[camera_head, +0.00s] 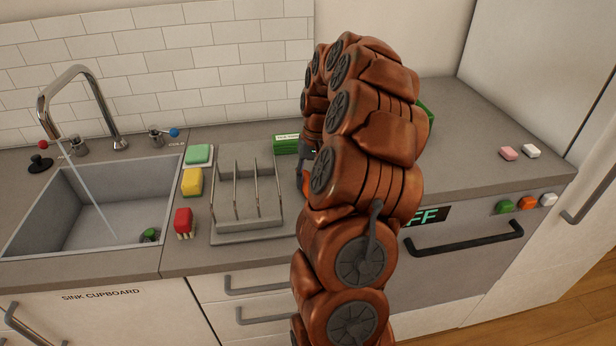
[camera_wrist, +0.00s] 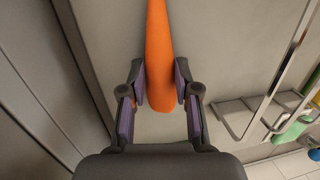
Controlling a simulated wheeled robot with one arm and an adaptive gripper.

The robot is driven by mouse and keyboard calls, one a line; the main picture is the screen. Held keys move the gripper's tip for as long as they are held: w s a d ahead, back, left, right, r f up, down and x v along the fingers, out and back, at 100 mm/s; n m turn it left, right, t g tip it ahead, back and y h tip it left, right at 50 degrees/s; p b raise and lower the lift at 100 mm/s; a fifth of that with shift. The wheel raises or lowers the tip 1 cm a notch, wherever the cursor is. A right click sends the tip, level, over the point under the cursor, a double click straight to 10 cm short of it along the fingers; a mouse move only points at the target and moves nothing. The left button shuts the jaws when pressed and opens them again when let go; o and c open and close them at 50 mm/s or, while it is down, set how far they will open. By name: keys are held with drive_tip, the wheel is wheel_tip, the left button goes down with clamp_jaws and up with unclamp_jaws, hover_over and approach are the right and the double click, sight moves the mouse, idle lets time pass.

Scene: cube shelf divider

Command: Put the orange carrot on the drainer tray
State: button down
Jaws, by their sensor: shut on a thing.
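The orange carrot (camera_wrist: 158,50) lies lengthwise between the two pads of my gripper (camera_wrist: 161,85) in the wrist view, and the gripper is shut on it. Grey worktop shows beneath the carrot. In the head view my arm hides the carrot and most of my gripper, which is just right of the drainer. The grey drainer tray (camera_head: 262,237) with upright wire dividers stands on the worktop right of the sink. Part of the drainer also shows at the right of the wrist view (camera_wrist: 235,118). I cannot tell the carrot's height above the worktop.
The sink (camera_head: 60,215) with running water is at the left. Green (camera_head: 199,153), yellow (camera_head: 192,181) and red (camera_head: 183,220) items line the drainer's left side. A green box (camera_head: 286,144) stands behind it. The worktop (camera_head: 470,135) at the right is mostly clear.

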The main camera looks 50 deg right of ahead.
drive_tip(key=shift+f, duration=0.15)
idle(0.6)
drive_tip(key=c, duration=1.2)
unclamp_jaws()
drive_tip(key=o, duration=0.5)
drive_tip(key=shift+o, duration=0.2)
drive_tip(key=shift+s+d+r+p, duration=0.15)
drive_tip(key=shift+d+r, duration=0.15)
drive_tip(key=shift+r, duration=1.45)
drive_tip(key=shift+w+d+r+p, duration=0.15)
drive_tip(key=shift+d+r, duration=0.15)
drive_tip(key=shift+r, duration=1.4)
drive_tip(key=shift+s, duration=0.1)
